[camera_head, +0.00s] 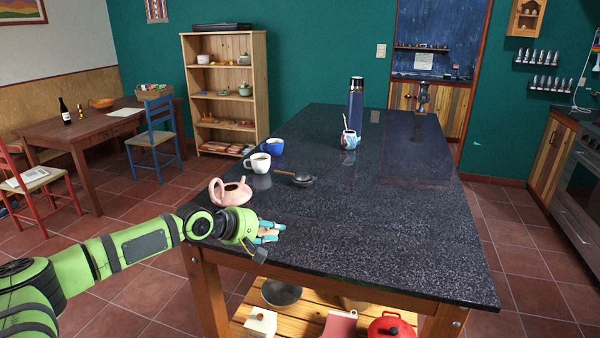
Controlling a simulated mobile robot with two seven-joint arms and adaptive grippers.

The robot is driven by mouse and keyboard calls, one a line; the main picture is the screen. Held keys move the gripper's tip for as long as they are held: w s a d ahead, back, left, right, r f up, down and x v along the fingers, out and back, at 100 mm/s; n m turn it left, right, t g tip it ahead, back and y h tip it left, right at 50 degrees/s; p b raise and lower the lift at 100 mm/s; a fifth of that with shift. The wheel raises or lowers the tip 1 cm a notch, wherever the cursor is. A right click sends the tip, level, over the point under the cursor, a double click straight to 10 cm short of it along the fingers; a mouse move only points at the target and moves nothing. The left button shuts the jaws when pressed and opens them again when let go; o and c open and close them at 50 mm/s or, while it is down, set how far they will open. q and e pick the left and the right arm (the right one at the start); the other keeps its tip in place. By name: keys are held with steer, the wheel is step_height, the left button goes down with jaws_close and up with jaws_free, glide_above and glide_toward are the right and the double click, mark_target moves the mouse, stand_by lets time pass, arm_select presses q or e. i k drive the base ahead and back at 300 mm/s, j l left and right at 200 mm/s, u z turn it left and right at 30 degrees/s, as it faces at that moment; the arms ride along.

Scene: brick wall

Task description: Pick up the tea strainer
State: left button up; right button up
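The tea strainer (302,180) seems to be the small dark round thing with a brown handle pointing up and left, lying on the dark speckled countertop (370,240). My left gripper (275,233) is low over the near left part of the counter, in front of the strainer and apart from it. Its teal-tipped fingers look open with a small gap, and I see nothing held between them. My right gripper is out of view.
A white cup (258,163), a blue mug (272,147), a patterned gourd cup (349,139) and a tall dark flask (356,103) stand farther back. The counter's front and right are clear.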

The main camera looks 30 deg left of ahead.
mark_target(299, 178)
steer(key=i+j, duration=0.95)
steer(key=j, duration=0.1)
